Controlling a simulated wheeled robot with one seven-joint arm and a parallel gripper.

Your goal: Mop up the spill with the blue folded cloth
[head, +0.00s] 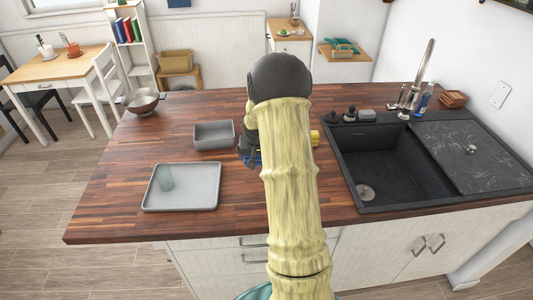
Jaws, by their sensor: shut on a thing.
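My gripper (248,150) is over the wooden counter, mostly hidden behind my own arm. A bit of the blue folded cloth (252,160) shows at its fingers, and the gripper is shut on it. I cannot tell whether the cloth touches the counter. A grey tray (208,190) lies to the left, nearer the front edge. A grey-green patch (164,178) shows in its left part; it may be the spill, but its nature is unclear. The gripper is to the right of the tray and apart from it.
A grey bin (214,135) stands just left of my gripper, behind the tray. A bowl (142,102) is at the far left. A yellow thing (315,138) shows partly behind my arm. The black sink (393,163) is to the right. The counter's front left is clear.

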